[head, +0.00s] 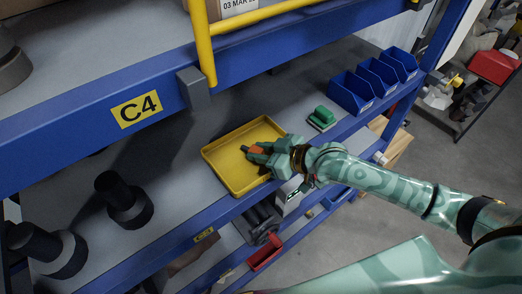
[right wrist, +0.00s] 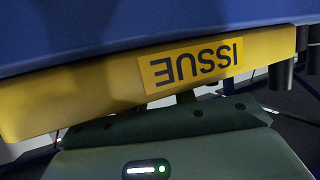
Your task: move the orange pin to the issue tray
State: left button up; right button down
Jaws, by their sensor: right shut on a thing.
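The yellow issue tray (head: 223,172) lies on the grey shelf in the head view. In the right wrist view its yellow side (right wrist: 90,100) carries an upside-down ISSUE label (right wrist: 190,67). My right gripper (head: 254,150) reaches in from the right over the tray's right part. It is shut on the orange pin (head: 257,149), of which only a small orange patch shows between the fingers. I cannot tell whether the pin touches the tray floor. In the right wrist view the pin is hidden and the gripper body (right wrist: 180,150) fills the bottom. My left gripper is not in view.
A green object (head: 321,118) and several blue bins (head: 352,91) stand right of the tray. Dark stepped cylinders (head: 125,203) stand to the left. A yellow rail (head: 202,45) and a blue upper beam (head: 75,125) run above. The shelf around the tray is mostly clear.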

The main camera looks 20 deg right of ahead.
jog(key=c, duration=1.1)
grip_release()
jog(key=shift+f, duration=0.1)
jog(key=shift+c, duration=0.2)
jog(key=shift+s+d, duration=0.1)
jog(key=v, duration=1.2)
